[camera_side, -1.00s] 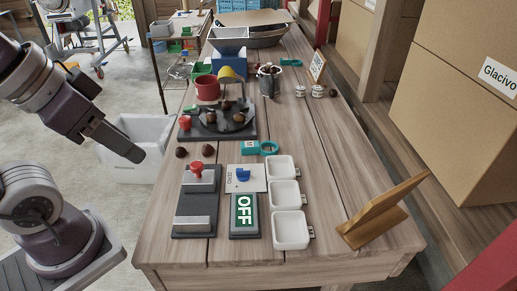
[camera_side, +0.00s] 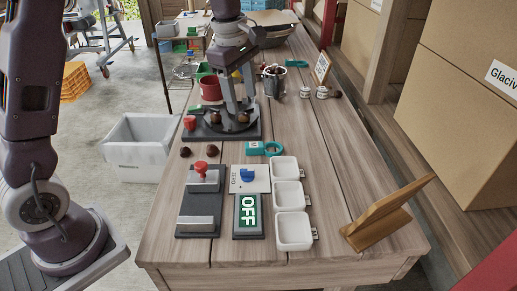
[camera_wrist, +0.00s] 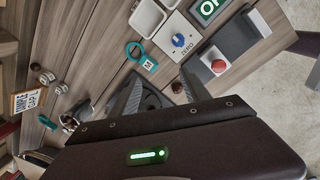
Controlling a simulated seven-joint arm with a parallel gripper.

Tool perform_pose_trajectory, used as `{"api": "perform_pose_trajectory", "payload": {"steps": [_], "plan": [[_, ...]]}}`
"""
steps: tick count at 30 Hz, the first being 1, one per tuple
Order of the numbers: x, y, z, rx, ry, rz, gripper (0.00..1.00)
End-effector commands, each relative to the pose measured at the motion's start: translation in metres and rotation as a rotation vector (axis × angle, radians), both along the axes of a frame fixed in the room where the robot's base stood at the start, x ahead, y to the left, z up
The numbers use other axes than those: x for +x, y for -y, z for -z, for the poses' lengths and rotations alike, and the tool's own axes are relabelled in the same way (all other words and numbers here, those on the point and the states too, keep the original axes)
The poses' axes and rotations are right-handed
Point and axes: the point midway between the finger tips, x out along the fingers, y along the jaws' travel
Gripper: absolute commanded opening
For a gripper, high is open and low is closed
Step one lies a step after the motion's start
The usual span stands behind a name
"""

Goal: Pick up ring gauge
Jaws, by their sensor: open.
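A teal ring gauge with a tag marked M (camera_side: 265,148) lies flat on the table, between the dark round tray and the white bins. It also shows in the wrist view (camera_wrist: 138,52), ahead of my fingertips. A second teal ring (camera_side: 297,63) lies farther back and shows at the left of the wrist view (camera_wrist: 47,122); its tag is not readable. My gripper (camera_side: 239,112) points down over the dark round tray (camera_side: 252,132), behind and left of the M ring. It is open, with nothing seen between its fingers (camera_wrist: 160,90).
A scale plate with a blue dial (camera_side: 248,178), a green OFF sign (camera_side: 248,211), a red-knobbed press (camera_side: 200,168) and white bins (camera_side: 293,231) fill the front. Two chestnuts (camera_side: 185,151) lie left. A metal cup (camera_side: 274,82) stands behind.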

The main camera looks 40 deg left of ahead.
Motion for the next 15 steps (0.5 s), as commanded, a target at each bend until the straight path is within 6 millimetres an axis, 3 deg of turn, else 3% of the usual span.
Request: {"api": "perform_pose_trajectory", "payload": {"steps": [1,3,6,9,15], "plan": [[0.024,-0.008,0.031,-0.017,-0.045,-0.160,0.55],[0.049,-0.016,0.067,-0.032,-0.086,-0.371,0.55],[0.068,-0.023,0.106,-0.039,-0.123,-0.574,0.55],[0.075,-0.026,0.125,-0.041,-0.139,-0.669,0.55],[0.076,-0.025,0.152,-0.042,-0.143,-0.688,0.55]]}}
